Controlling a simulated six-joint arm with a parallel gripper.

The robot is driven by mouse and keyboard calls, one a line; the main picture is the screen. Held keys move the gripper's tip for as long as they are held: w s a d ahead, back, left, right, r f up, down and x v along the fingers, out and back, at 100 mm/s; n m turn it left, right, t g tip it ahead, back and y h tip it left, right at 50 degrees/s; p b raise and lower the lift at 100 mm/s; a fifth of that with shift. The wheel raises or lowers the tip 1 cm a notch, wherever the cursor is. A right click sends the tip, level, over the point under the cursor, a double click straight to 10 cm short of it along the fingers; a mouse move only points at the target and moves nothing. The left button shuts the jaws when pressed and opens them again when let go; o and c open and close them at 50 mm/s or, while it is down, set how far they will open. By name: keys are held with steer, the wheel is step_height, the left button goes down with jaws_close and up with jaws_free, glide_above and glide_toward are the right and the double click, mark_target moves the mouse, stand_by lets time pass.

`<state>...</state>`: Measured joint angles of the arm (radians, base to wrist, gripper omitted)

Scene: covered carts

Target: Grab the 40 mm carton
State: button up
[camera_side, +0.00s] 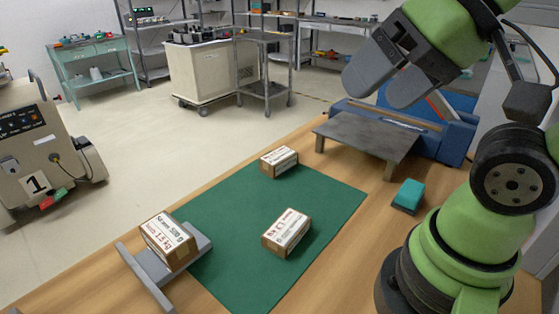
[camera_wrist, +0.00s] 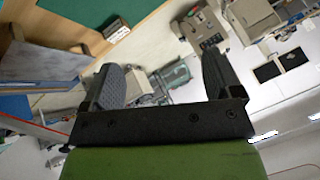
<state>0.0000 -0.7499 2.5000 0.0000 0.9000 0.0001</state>
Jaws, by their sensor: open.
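Three brown cartons with white printed labels show in the side view. One carton (camera_side: 279,162) lies at the back of the green mat (camera_side: 225,210). One carton (camera_side: 286,233) lies on the mat's front right part. One carton (camera_side: 168,242) rests tilted on a grey stand (camera_side: 200,245) at the mat's left edge. The print is too small to tell which is 40 mm. My gripper (camera_side: 374,97) is open and empty, high at upper right, well away from all cartons. In the wrist view, a carton (camera_wrist: 117,30) shows at the mat's edge, beyond my open fingers (camera_wrist: 160,65).
A low grey table (camera_side: 365,137) stands behind the mat, with a blue case (camera_side: 440,135) behind it. A teal sponge-like block (camera_side: 408,195) lies right of the mat. A wheeled machine (camera_side: 45,150) stands on the floor at left. The wooden top around the mat is mostly clear.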

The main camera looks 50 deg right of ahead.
steer(key=shift+o, duration=0.4)
steer(key=m+g+h, duration=0.4)
steer(key=m+g, duration=0.3)
steer(key=m, duration=0.8)
glide_above(278, 155)
steer(key=a, duration=0.1)
step_height(278, 155, down, 24)
steer(key=shift+w+f, duration=0.1)
steer(key=shift+f, duration=0.15)
steer(key=f, duration=0.2)
steer(key=d+f, duration=0.1)
steer(key=f, duration=0.2)
steer(key=shift+s+f, duration=0.2)
steer(key=shift+f, duration=0.1)
